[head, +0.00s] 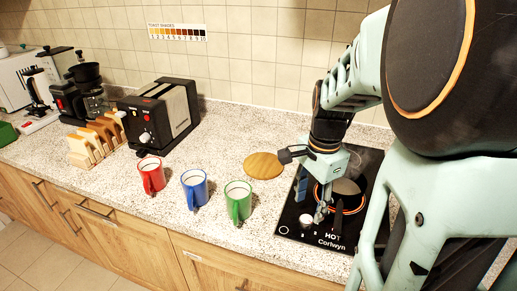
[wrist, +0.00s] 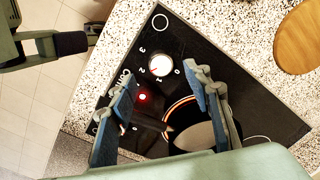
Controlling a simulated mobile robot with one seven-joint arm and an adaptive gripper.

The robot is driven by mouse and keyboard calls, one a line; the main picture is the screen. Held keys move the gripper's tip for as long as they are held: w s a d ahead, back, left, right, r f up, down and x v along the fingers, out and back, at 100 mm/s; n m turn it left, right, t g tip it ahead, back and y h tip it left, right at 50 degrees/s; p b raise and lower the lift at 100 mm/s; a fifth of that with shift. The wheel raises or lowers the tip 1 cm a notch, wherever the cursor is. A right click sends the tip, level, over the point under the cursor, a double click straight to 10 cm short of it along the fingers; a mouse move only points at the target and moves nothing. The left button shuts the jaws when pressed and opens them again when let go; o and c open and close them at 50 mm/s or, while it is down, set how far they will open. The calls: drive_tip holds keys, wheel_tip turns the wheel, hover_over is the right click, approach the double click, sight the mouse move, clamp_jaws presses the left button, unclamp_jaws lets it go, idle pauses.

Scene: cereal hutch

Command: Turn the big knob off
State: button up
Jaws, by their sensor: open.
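A white round knob (wrist: 160,65) sits on the black hob (wrist: 190,40), with the numbers 0 to 3 printed around it. I cannot clearly tell which number it points to. The knob (head: 306,220) also shows near the hob's front edge in the head view. A red light (wrist: 143,97) glows beside it. My gripper (wrist: 161,76) is open and empty, pointing down over the hob. In the wrist view the knob appears between the two fingertips, slightly beyond them. I see no clear contact. In the head view my gripper (head: 319,214) is close beside the knob.
A dark pan (head: 347,187) stands on a glowing orange ring close to my fingers, its handle toward the front. A round wooden board (head: 264,165) and green (head: 238,201), blue (head: 195,188) and red (head: 151,175) mugs stand left. A toaster (head: 162,114) is farther back.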

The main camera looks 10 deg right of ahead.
sight(306, 219)
wheel_tip(306, 219, down, 6)
drive_tip(key=shift+w+r, duration=0.15)
drive_tip(key=shift+r, duration=0.05)
drive_tip(key=c, duration=1.2)
